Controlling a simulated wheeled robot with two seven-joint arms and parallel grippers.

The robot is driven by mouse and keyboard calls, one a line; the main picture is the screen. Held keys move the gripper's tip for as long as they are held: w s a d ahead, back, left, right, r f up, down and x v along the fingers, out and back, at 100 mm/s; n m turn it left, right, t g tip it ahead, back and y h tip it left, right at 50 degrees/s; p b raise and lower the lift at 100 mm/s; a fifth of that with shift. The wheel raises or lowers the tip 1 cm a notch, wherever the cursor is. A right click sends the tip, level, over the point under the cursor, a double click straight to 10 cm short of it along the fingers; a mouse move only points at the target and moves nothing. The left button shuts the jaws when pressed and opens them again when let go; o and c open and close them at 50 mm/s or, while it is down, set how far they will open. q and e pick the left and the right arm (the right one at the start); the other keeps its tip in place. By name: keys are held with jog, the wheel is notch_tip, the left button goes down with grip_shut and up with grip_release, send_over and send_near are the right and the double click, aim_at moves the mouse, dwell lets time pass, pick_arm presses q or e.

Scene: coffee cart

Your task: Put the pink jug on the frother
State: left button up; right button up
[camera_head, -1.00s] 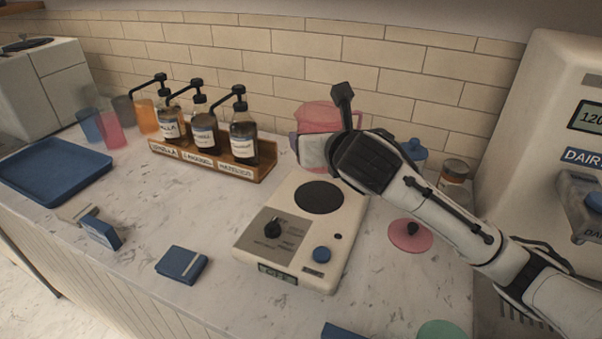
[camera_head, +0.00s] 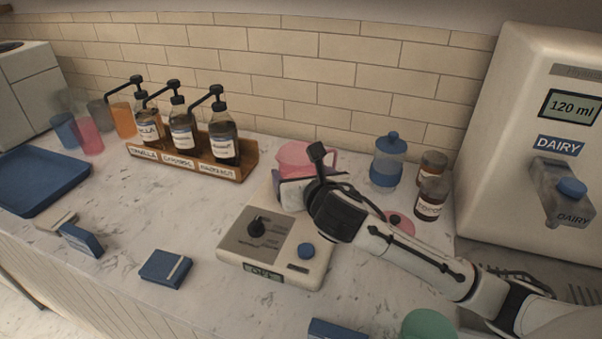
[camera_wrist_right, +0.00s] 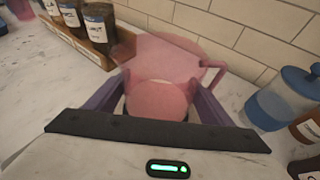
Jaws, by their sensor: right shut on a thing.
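The pink jug (camera_head: 308,158) is upright between the fingers of my right gripper (camera_head: 292,185), at the back end of the frother (camera_head: 228,245). In the right wrist view the jug (camera_wrist_right: 165,75) sits between the two purple fingers (camera_wrist_right: 165,98), with its handle to the right. The right gripper is shut on it. The frother is a cream machine with a black knob, a blue button and a small display. Its dark round plate is hidden behind my gripper and the jug, so I cannot tell whether the jug touches it. My left gripper is not in view.
A syrup rack (camera_head: 240,172) with pump bottles stands left of the jug. A blue-lidded jar (camera_head: 387,165) and brown jars (camera_head: 430,200) stand to the right, before the dairy dispenser (camera_head: 520,130). A pink lid (camera_head: 402,222) lies behind my forearm. Blue boxes (camera_head: 165,268) lie front left.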

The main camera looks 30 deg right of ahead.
jog(key=shift+r, duration=0.1)
jog(key=o, duration=1.6)
jog(key=shift+f, duration=0.2)
jog(key=shift+s+r, duration=0.1)
jog(key=shift+r, duration=0.05)
jog(key=v, duration=1.2)
